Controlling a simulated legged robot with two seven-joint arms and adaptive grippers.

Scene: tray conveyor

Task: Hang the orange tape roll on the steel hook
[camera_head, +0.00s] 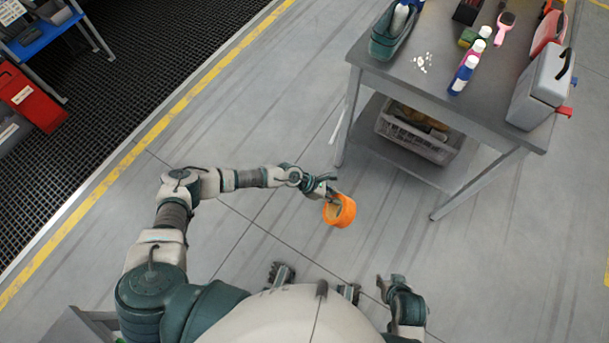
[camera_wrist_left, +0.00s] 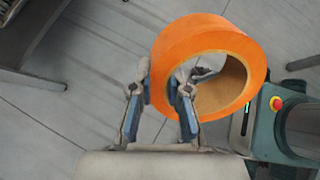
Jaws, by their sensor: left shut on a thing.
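The orange tape roll (camera_head: 346,211) is held in my left gripper (camera_head: 332,193), in the air above the grey floor, left of the workbench. In the left wrist view my left gripper (camera_wrist_left: 162,95) is shut on the wall of the tape roll (camera_wrist_left: 205,38). One finger is outside the roll and the other is in its hole. The roll's open side shows its tan inner core. My right arm's end (camera_head: 390,287) is low in the head view, close to my body; its jaw state is unclear. I cannot make out a steel hook in either view.
A grey workbench (camera_head: 440,88) stands at the upper right with bottles, a toolbox (camera_head: 541,88) and a teal bin (camera_head: 391,38) on top. A grey crate (camera_head: 424,147) sits on its lower shelf. A red box (camera_head: 30,97) is at the upper left. Floor around the roll is clear.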

